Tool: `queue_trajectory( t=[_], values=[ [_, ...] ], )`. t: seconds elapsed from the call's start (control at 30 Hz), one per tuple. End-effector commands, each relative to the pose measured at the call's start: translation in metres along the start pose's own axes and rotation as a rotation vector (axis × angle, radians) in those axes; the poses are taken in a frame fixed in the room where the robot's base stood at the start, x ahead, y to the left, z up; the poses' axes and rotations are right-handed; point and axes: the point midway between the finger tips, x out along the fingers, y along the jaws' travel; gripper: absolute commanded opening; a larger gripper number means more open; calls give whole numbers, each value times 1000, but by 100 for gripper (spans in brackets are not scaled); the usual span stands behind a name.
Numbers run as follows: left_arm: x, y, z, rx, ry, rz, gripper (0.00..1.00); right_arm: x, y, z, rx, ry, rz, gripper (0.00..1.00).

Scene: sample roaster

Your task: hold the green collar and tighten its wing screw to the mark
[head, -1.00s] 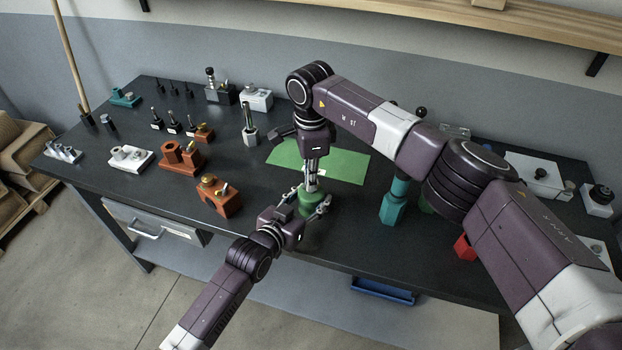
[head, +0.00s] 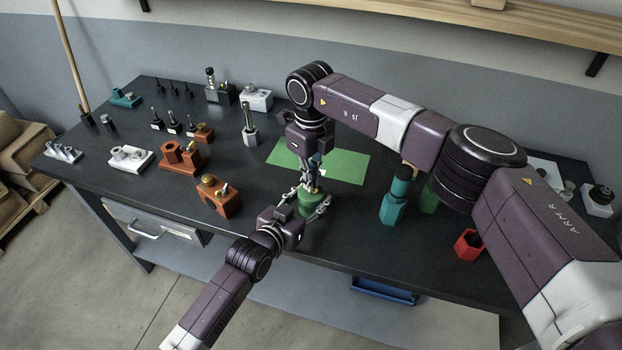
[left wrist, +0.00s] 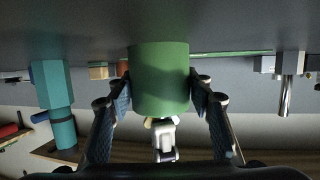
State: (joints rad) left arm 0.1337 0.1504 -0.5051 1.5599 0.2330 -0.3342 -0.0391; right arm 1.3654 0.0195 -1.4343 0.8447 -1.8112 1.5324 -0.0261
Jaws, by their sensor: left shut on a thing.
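The green collar (head: 311,204) stands upright near the front edge of the dark table. My left gripper (head: 313,207) is shut around it from the front; in the left wrist view its pads touch both sides of the collar (left wrist: 160,75). A small brass-coloured part (left wrist: 150,122), possibly the wing screw, shows at the collar's top end, partly hidden by my right gripper. My right gripper (head: 312,184) points down right above the collar. Whether its fingers are closed on the screw is unclear. The mark cannot be made out.
A green mat (head: 345,165) lies behind the collar. A teal hexagonal piece (head: 394,203) and a red hollow piece (head: 468,245) stand to the right. An orange-brown block (head: 218,197) stands to the left. My right arm crosses above the table's right half.

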Motion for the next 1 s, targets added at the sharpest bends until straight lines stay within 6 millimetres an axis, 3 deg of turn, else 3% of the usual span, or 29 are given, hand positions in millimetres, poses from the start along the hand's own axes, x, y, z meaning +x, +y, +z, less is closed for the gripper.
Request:
queue_trajectory(
  t=[1.0],
  values=[
    [0,1,0,0,0,2,14,-1,-2,1,942,-5,-1,0]
  ],
)
